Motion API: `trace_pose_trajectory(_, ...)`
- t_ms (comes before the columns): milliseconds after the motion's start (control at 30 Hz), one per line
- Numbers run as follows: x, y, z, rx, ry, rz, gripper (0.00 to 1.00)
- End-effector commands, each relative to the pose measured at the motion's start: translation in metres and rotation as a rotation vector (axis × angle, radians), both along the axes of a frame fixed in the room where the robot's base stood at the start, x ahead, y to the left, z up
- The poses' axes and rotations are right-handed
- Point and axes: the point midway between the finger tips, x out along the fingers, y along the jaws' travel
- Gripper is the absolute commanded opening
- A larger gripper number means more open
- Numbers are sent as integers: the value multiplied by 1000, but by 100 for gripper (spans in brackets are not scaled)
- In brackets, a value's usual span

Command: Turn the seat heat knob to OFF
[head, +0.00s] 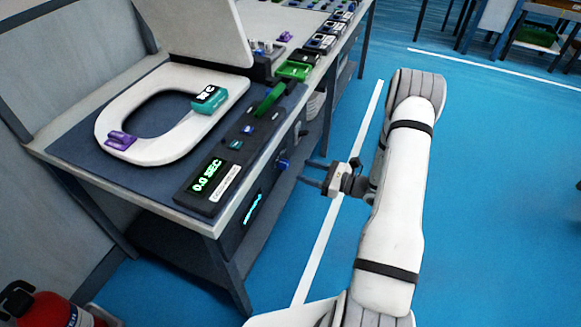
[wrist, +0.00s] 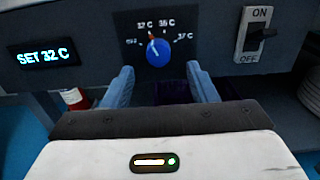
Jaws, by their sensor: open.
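The blue seat heat knob (wrist: 158,52) is on the dark front panel, centred ahead in the wrist view. Its pointer mark tilts up and slightly left, towards the 32 C label. Labels for 35 C and 37 C are to the right; a small label at the left is too blurred to read surely. The knob also shows in the head view (head: 283,164) on the table's front side. My gripper (wrist: 159,72) is open and empty, its fingers either side of the knob's line and short of it. In the head view my gripper (head: 311,173) faces the knob across a small gap.
A display (wrist: 44,56) left of the knob reads SET 32 C. An ON/OFF rocker switch (wrist: 257,33) is to the right. Blue floor is clear beside the arm.

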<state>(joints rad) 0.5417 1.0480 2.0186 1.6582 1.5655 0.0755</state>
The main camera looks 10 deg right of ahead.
Motion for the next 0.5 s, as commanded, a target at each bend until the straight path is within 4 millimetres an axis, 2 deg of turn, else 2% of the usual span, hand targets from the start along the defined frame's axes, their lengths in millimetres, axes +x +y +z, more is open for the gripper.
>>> trace_pose_trajectory(200,21,31,0,-1,-1,6,53)
trace_pose_trajectory(500,34,48,0,-1,1,3,53)
